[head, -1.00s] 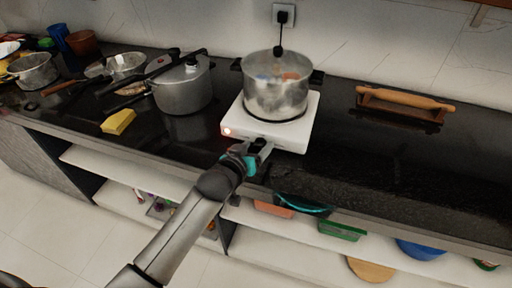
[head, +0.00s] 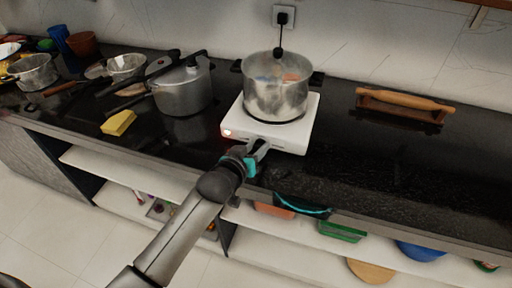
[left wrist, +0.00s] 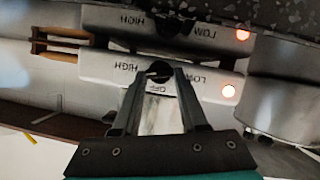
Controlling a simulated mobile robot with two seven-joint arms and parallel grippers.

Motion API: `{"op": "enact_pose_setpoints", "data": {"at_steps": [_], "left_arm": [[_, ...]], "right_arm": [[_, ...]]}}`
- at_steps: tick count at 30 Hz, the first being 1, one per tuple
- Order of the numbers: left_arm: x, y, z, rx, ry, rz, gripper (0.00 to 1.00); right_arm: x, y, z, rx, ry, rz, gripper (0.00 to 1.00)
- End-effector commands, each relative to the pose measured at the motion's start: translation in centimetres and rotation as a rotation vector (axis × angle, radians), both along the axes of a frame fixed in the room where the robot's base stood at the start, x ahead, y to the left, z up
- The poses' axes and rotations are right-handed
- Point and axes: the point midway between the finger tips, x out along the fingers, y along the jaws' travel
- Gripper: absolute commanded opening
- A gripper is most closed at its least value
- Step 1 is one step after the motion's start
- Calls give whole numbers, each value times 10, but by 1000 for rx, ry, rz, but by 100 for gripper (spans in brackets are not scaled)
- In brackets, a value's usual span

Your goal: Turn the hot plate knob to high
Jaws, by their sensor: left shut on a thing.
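The white hot plate (head: 262,128) stands near the counter's front edge with a metal pot (head: 276,92) on top. A red light (head: 228,133) glows on its front. In the left wrist view, the hot plate's front (left wrist: 110,68) appears upside down, with HIGH, OFF and LOW printed around a dark knob (left wrist: 159,68); the lit indicator (left wrist: 228,91) is on the LOW side. My left gripper (head: 262,146) is at the front of the hot plate; its fingertips (left wrist: 160,73) are shut on the knob. The knob's exact setting is partly hidden by the fingers. My right gripper is not in view.
A pressure cooker (head: 183,88) and a yellow sponge (head: 118,122) sit left of the hot plate. A rolling pin on a stand (head: 404,99) lies to the right. A wall plug (head: 283,17) is behind. Open shelves (head: 330,246) lie below the counter.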

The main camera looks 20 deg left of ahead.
Motion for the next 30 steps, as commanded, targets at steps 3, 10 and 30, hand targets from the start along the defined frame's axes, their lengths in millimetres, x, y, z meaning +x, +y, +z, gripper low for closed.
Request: {"op": "enact_pose_setpoints", "data": {"at_steps": [3,10,30], "left_arm": [[0,-1,2,30,-1,1,0],[0,-3,3,188,-6,2,0],[0,-3,1,272,-10,0,63]], "right_arm": [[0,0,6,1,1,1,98],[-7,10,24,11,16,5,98],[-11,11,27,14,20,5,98]]}}
